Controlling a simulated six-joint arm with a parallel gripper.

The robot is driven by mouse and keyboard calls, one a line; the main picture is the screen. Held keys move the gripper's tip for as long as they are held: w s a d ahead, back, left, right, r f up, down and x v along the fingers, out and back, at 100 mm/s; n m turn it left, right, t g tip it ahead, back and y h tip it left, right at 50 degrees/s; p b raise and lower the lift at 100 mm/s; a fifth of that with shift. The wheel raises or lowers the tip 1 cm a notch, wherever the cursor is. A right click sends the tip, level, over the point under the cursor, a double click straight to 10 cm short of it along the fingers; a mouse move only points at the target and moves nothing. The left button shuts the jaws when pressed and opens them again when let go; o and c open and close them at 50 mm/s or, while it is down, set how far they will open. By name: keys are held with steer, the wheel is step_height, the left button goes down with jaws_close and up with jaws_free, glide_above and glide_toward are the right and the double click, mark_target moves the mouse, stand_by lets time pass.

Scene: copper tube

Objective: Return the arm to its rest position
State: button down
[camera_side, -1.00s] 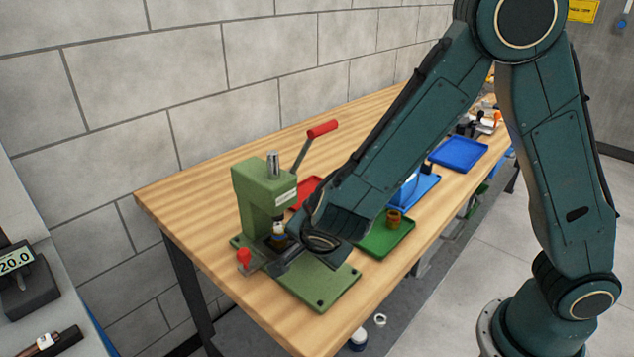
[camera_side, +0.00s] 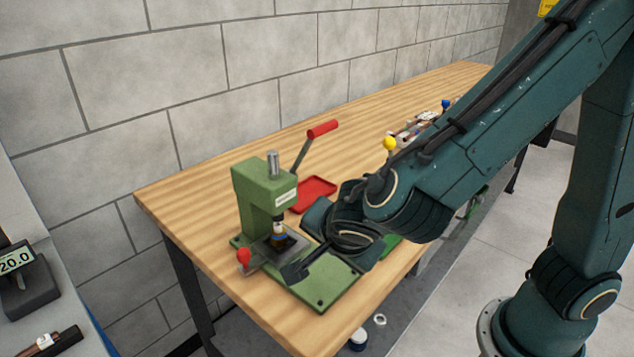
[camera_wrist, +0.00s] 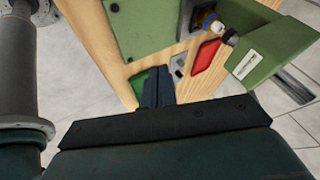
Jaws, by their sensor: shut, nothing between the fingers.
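My gripper (camera_side: 294,272) is shut and empty. It hangs over the green base plate of the press, to the right of the press's work spot. In the wrist view its two fingers (camera_wrist: 157,88) lie together with nothing between them. The green press (camera_side: 262,190) stands at the near end of the bench, with its red-handled lever (camera_side: 322,129) raised to the right. A small yellow and blue piece (camera_side: 279,234) sits under the ram, apart from my fingers. It also shows in the wrist view (camera_wrist: 210,22). My forearm hides much of the bench behind it.
The wooden bench (camera_side: 180,195) runs back along a block wall. A red tray (camera_side: 314,194) lies behind the press. A green tray (camera_side: 391,243) is mostly hidden by my arm. A yellow knob (camera_side: 390,143) stands farther back. The bench's left end is clear.

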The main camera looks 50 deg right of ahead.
steer(key=shift+r, duration=0.15)
steer(key=s+d+r+n+y, duration=0.4)
steer(key=s+d+r+n, duration=0.7)
steer(key=n, duration=0.5)
steer(key=s+d, duration=0.2)
steer(key=shift+s+d+r+n+y, duration=0.15)
steer(key=shift+s+d+n+y, duration=0.1)
steer(key=shift+d+n+y, duration=0.05)
